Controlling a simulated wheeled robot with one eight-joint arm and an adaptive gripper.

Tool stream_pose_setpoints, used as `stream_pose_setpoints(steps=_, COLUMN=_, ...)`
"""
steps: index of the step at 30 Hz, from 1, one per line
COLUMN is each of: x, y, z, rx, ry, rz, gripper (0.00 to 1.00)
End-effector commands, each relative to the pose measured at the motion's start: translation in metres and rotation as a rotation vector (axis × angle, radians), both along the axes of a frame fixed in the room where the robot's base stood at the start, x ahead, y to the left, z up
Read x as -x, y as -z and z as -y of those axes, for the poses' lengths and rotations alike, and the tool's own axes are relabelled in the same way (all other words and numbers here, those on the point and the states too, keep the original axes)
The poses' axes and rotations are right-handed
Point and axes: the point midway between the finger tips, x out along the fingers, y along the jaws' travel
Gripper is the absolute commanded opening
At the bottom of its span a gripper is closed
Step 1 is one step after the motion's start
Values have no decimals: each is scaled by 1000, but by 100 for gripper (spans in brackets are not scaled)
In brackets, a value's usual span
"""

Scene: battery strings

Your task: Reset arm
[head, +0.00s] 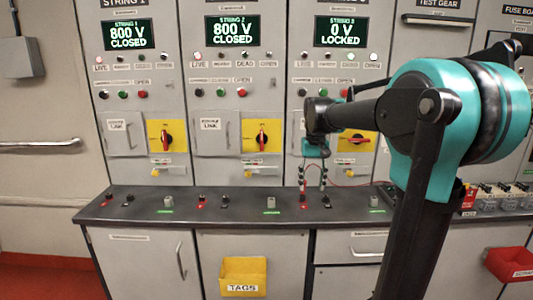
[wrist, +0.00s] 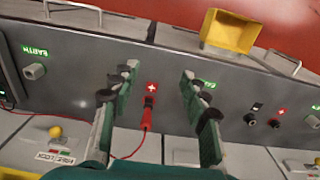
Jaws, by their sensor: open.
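My gripper (head: 313,188) points down at the counter in front of the String 3 panel (head: 335,75). In the wrist view my gripper (wrist: 158,72) is open, with its two fingers apart. A red plug (wrist: 149,102) with a red lead (wrist: 143,140) stands in the gap between the fingers, at a red plus mark, and no finger clearly touches it. The String 3 display (head: 340,33) reads 0 V LOCKED. The plug is hard to make out in the head view.
The String 1 display (head: 128,35) and String 2 display (head: 232,31) read 800 V CLOSED. Sockets line the dark counter (head: 140,213). A yellow TAGS bin (head: 243,277) hangs below it. A red bin (head: 512,264) and padlocks (head: 487,203) are at the right.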

Motion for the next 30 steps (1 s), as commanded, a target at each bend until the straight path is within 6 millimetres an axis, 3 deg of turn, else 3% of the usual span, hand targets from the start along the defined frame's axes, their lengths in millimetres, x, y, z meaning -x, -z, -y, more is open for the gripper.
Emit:
stream_pose_setpoints(steps=8, x=24, y=34, z=8, rx=-4, ry=1, rz=51, gripper=46)
stream_pose_setpoints(steps=14, x=56, y=74, z=16, rx=-7, ry=1, rz=111, gripper=46)
stream_pose_setpoints(steps=17, x=78, y=100, z=20, rx=-8, ry=2, rz=151, gripper=46)
stream_pose_setpoints(steps=24, x=164, y=184, z=34, rx=-6, ry=3, rz=283, gripper=46)
stream_pose_setpoints(steps=27, x=192, y=207, z=37, rx=-4, ry=3, rz=323, gripper=46)
stream_pose_setpoints(steps=30, x=207, y=220, z=38, rx=-3, ry=3, rz=346, gripper=46)
